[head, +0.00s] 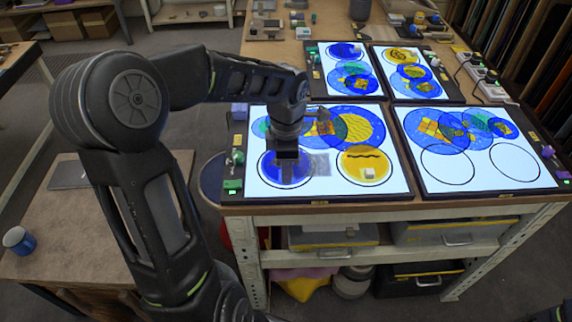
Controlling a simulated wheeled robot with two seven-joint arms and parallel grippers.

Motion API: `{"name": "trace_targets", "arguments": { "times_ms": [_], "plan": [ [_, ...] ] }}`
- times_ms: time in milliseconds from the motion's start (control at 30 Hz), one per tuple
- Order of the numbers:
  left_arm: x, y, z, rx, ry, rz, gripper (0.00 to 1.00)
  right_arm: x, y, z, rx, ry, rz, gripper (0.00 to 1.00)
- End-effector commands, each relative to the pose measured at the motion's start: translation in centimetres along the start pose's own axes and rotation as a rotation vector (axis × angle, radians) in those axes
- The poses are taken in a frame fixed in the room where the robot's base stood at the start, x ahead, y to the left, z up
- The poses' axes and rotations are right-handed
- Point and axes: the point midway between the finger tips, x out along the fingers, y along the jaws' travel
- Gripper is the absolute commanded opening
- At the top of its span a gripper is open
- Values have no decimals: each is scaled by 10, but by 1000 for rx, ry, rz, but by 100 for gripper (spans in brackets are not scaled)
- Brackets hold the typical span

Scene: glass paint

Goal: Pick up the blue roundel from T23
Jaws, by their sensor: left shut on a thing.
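Four lit panels lie on the workbench; I cannot read which is T23. On the front left panel (328,192), a blue roundel (303,172) lies in or just over the left circle outline. My left gripper (286,172) points straight down over its middle and is shut on it; the fingertips are partly hidden by the wrist, and I cannot tell whether the roundel is clear of the panel. A yellow roundel (352,160) with a dark wavy line and a small pale block on it lies in the right circle.
The front right panel (480,185) has two empty circle outlines and blue, green and yellow discs above. Two more panels (325,92) (433,97) lie behind. Small blocks (236,158) line the bench's left edge. A blue mug (18,240) stands on a side table.

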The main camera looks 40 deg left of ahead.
Motion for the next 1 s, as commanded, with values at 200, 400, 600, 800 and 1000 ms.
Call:
{"name": "trace_targets", "arguments": {
  "times_ms": [200,400,600,800,1000],
  "plan": [
    [0,0,0,0,0,-1,0,0,0,0,0,0,0,36],
    [0,0,0,0,0,-1,0,0,0,0,0,0,0,36],
    [0,0,0,0,0,0,0,0,0,0,0,0,0,36],
    [-10,1,0,0,0,4,0,2,1,0,0,0,0,36],
    [-43,1,0,0,-1,6,0,6,2,-1,-1,1,-2,36]
  ]
}}
